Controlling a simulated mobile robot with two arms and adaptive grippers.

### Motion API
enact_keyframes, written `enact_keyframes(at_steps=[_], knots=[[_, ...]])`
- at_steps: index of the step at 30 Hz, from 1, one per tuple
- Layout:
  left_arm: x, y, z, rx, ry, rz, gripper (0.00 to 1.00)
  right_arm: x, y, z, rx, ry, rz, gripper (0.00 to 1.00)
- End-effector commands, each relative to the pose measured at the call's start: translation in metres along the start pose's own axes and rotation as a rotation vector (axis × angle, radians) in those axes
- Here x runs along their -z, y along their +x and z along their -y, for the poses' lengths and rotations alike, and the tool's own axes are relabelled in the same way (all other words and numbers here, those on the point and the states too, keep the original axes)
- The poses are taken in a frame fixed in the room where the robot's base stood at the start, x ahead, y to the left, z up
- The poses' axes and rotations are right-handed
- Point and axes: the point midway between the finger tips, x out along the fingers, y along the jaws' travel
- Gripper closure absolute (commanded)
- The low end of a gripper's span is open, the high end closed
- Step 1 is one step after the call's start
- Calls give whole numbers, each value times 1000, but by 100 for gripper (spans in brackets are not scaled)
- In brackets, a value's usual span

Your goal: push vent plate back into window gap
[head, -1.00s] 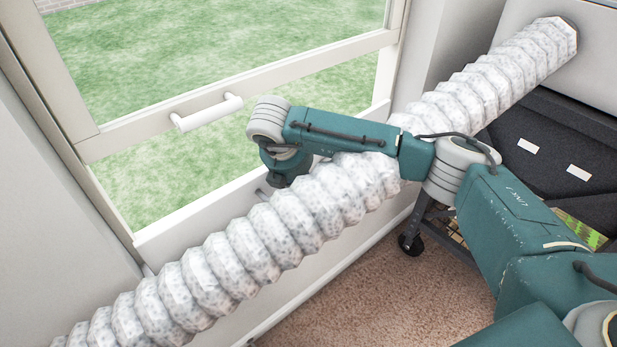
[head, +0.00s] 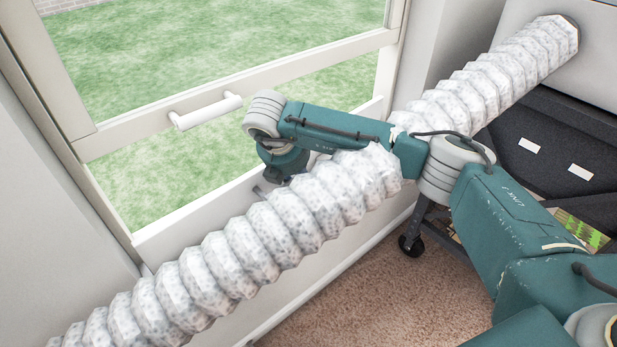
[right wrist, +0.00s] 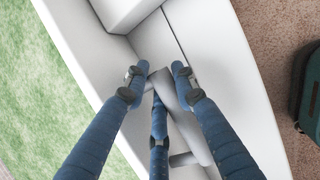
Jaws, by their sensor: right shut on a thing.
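The window (head: 232,105) has a white sash with a white handle (head: 206,110), and its lower opening shows grass. A speckled white ribbed hose (head: 262,240) crosses in front of the sill and runs out of frame at lower left. No vent plate can be clearly made out. My right gripper (head: 268,192) is low by the sill, its fingers mostly hidden behind the hose. In the right wrist view its blue fingers (right wrist: 160,78) are shut on a grey bar (right wrist: 185,125) beside a white surface. I cannot tell whether the bar belongs to the plate. My left gripper is not in view.
The hose meets a pale appliance (head: 594,50) at upper right. Below it stands a black item with white labels (head: 555,130) on a wheeled cart (head: 412,243). The carpet (head: 365,278) in front of the wall is clear.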

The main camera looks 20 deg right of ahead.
Motion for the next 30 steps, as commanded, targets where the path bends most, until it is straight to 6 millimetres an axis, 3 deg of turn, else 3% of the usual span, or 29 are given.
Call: enact_keyframes(at_steps=[30], knots=[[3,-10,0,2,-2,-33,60,-2,8,-31,-5,-4,1,100]])
